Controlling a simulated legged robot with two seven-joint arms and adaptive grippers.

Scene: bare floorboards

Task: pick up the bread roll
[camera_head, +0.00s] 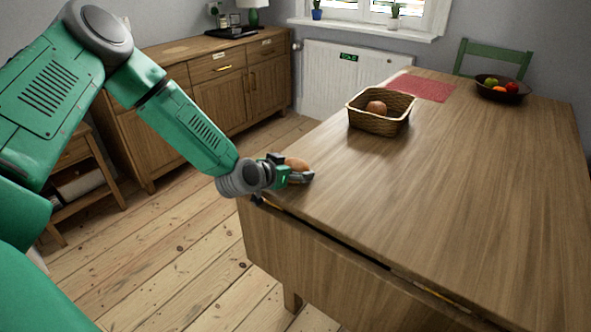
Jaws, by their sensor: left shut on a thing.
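A brown bread roll (297,164) is between the fingers of my left gripper (296,172), at the near left corner of the wooden table (450,190). The gripper is shut on the roll, and its fingers hide part of it. I cannot tell whether the roll touches the tabletop. Another brown, roll-like item (376,107) lies in a wicker basket (379,124) farther back on the table. My right gripper does not show.
A red placemat (425,88) lies behind the basket. A dark fruit bowl (503,95) stands at the back right, near a green chair (493,57). A wooden sideboard (262,80) stands along the wall. The middle and right of the tabletop are clear.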

